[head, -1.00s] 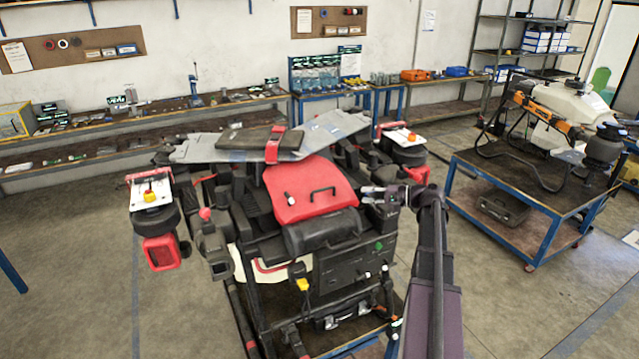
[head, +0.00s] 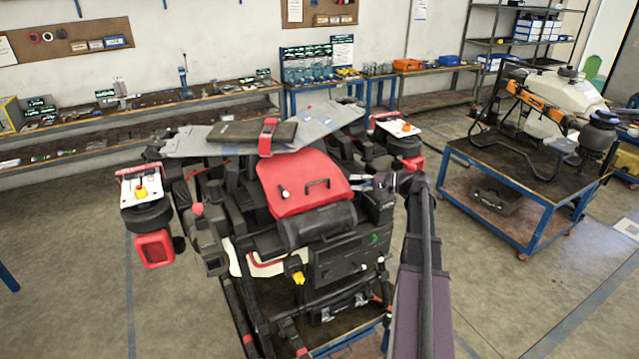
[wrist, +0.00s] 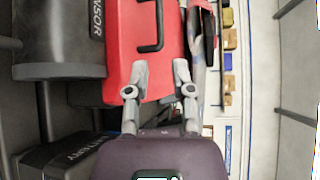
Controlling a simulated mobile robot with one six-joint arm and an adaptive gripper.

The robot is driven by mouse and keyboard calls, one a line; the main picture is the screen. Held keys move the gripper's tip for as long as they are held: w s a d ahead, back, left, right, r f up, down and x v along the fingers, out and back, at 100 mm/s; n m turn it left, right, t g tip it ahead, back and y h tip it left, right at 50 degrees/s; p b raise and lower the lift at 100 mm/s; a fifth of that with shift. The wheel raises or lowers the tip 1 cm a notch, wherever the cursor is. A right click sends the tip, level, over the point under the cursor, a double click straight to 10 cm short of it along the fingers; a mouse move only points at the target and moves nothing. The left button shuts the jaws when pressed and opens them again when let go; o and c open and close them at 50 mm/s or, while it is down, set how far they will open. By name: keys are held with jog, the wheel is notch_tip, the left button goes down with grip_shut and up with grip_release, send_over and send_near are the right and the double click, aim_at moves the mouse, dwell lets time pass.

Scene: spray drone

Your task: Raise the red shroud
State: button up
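The red shroud (head: 300,172) is a sloped red panel on top of the spray drone (head: 340,262), with a black bar handle (head: 318,184) on it. In the wrist view the shroud (wrist: 116,40) fills the upper middle, and its handle (wrist: 151,40) runs down from the top edge. My gripper (head: 364,182) is just right of the shroud in the head view. In the wrist view my gripper (wrist: 159,91) shows two grey fingers spread apart with nothing held between them. The left fingertip overlaps the shroud's edge in view; I cannot tell whether they touch.
A black cylinder (head: 318,225) marked SENSOR lies in front of the shroud. A grey panel (head: 205,141) lies behind it. A blue-framed cart (head: 520,226) carrying another machine stands right. Workbenches (head: 215,100) line the wall. Floor is clear between drone and cart.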

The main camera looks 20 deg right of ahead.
aim_at(320, 182)
jog(key=b+x, duration=0.2)
jog(key=x, duration=1)
jog(key=shift+w+a+f, duration=0.1)
jog(key=shift+w+a, duration=0.1)
grip_shut()
